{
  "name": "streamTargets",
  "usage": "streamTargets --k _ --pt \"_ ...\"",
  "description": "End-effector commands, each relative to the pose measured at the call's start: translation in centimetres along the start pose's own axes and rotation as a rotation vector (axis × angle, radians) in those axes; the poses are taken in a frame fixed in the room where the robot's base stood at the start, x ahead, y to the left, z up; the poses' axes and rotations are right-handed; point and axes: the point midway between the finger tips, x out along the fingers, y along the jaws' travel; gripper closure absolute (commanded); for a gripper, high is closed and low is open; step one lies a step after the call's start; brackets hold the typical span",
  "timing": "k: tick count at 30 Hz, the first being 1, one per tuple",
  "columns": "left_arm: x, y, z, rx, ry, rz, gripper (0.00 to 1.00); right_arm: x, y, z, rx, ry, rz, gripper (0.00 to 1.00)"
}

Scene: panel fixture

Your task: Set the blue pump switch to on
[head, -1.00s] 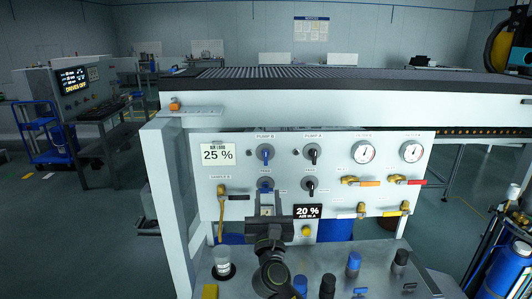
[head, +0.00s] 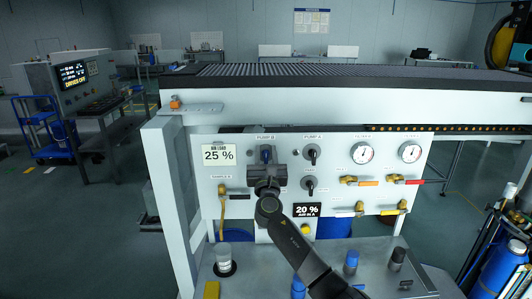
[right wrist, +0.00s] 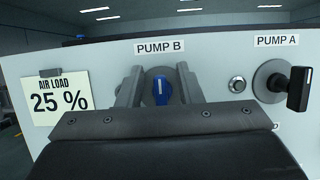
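The blue pump switch (head: 266,152) is the blue knob under the PUMP B label on the white panel. In the right wrist view the blue knob (right wrist: 162,92) shows with its white mark about upright. My right gripper (head: 266,161) is in front of the panel at this switch. In the right wrist view its two fingers (right wrist: 160,88) stand apart, one on each side of the knob, with a gap visible. Contact cannot be told. The gripper hides the lower blue knob in the head view. My left gripper is not in view.
The black PUMP A switch (head: 312,154) is to the right, with another black knob (head: 309,187) below it. Gauges (head: 362,153) and coloured valve handles (head: 406,181) are farther right. The AIR LOAD card (head: 219,155) reads 25 % at left. A grey bench (head: 255,275) juts out below.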

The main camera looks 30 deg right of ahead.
Motion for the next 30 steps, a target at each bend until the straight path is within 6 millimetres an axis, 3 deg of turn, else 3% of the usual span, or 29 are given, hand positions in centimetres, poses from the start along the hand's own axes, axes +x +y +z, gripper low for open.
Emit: streamTargets --k 10,18,30 --pt "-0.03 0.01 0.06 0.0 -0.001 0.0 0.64 0.31 -0.01 0.03 0.0 -0.001 0.0 0.69" --pt "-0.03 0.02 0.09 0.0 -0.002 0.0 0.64 0.28 -0.01 0.02 0.0 0.0 0.0 1.0" --pt "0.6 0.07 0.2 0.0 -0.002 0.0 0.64 0.21 -0.07 -0.13 0.048 -0.001 -0.02 1.0"
